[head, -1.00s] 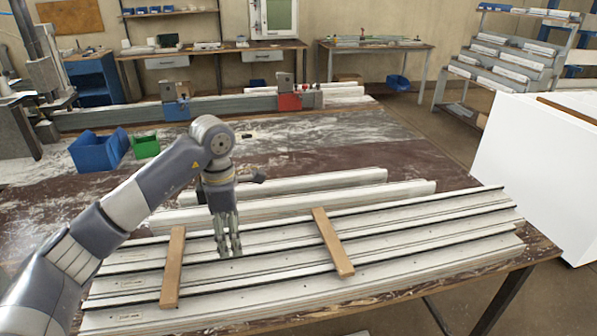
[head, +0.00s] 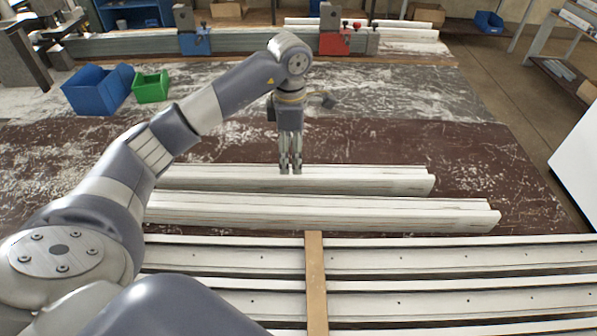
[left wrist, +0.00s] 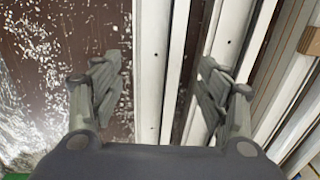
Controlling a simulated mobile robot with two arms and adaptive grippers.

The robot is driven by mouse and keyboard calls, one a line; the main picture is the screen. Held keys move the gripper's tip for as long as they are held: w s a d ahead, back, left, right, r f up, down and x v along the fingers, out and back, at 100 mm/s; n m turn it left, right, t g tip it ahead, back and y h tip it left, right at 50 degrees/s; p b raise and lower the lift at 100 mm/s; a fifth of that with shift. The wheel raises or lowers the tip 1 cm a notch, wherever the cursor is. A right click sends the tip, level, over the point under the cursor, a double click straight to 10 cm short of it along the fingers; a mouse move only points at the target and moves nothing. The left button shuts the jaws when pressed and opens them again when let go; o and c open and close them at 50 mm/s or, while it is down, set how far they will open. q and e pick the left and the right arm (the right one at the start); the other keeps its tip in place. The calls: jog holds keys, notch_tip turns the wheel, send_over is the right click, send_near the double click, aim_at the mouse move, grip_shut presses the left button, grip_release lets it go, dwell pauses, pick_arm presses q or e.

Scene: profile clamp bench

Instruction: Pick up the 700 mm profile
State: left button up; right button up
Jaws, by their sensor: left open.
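Two loose white profiles lie side by side on the brown bench: a shorter back profile (head: 370,181) and a longer front profile (head: 380,213). I read no length mark on either, so I cannot tell by label which is the 700 mm one. My left gripper (head: 291,170) points down at the back profile, its fingertips overlapping that profile's top in the head view. In the left wrist view the left gripper (left wrist: 162,75) is open, with a white profile (left wrist: 150,70) between its fingers. I cannot tell if they touch it. My right gripper is out of view.
In front lies a row of profiles (head: 450,262) with a wooden strip (head: 316,280) across it. Behind are a blue bin (head: 97,90), a green bin (head: 150,87), and a long rail with blue (head: 194,41) and red (head: 347,40) clamps. Bare bench lies behind the loose profiles.

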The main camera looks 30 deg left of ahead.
aim_at(293, 177)
pick_arm(q)
notch_tip(293, 177, down, 3)
jog(key=shift+f, duration=0.1)
jog(key=shift+f+p, duration=0.3)
notch_tip(293, 177, down, 4)
jog(key=shift+w+f+p, duration=0.1)
jog(key=shift+w+p, duration=0.05)
jog(key=shift+p, duration=0.6)
jog(key=shift+f, duration=0.35)
jog(key=c, duration=1.6)
jog(key=shift+o, duration=0.2)
jog(key=shift+w+r, duration=0.1)
jog(key=shift+r, duration=0.05)
